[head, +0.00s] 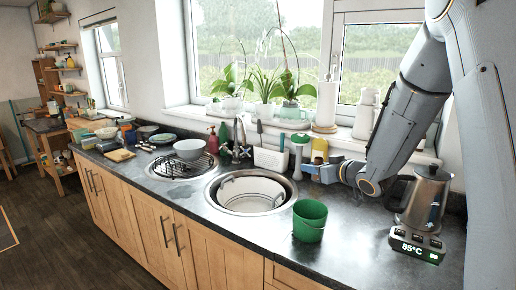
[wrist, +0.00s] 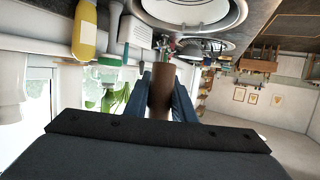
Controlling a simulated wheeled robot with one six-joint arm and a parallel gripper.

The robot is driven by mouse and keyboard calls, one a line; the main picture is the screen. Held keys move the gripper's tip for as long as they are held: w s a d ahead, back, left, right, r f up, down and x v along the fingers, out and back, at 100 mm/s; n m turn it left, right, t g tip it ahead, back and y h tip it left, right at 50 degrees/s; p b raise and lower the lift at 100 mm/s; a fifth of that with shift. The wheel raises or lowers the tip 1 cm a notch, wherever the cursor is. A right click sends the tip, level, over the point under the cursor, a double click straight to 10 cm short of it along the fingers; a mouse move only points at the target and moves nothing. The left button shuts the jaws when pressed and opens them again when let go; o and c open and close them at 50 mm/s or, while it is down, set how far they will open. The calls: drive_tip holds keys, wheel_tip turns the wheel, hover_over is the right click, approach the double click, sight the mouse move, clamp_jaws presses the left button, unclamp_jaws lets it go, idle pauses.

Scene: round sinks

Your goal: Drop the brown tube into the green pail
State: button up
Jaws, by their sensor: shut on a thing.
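The brown tube (wrist: 161,88) stands out between my gripper's fingers in the wrist view, and the fingers are closed on its sides. In the head view I cannot clearly make out the tube. My gripper (head: 312,170) is there above the back of the counter, right of the round sink. The green pail (head: 309,222) stands upright on the dark counter, in front of my gripper and lower in the picture. Its inside looks empty, though its bottom is only partly seen. The pail does not show in the wrist view.
A round sink (head: 212,196) with a white basin lies left of the pail. A yellow bottle (wrist: 85,30) and a green-topped white item (head: 299,146) are close behind my gripper. A kettle (head: 428,197) stands at the right. The counter around the pail is clear.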

wheel_tip(320, 180, down, 6)
drive_tip(key=b, duration=0.4)
drive_tip(key=shift+d+r+b, duration=0.1)
drive_tip(key=shift+r+b, duration=0.05)
drive_tip(key=shift+b, duration=0.2)
drive_tip(key=o, duration=1.1)
drive_tip(key=shift+s, duration=0.1)
drive_tip(key=b+v, duration=0.1)
drive_tip(key=v, duration=0.6)
drive_tip(key=shift+s+r, duration=0.2)
drive_tip(key=shift+s, duration=0.1)
drive_tip(key=shift+d, duration=0.15)
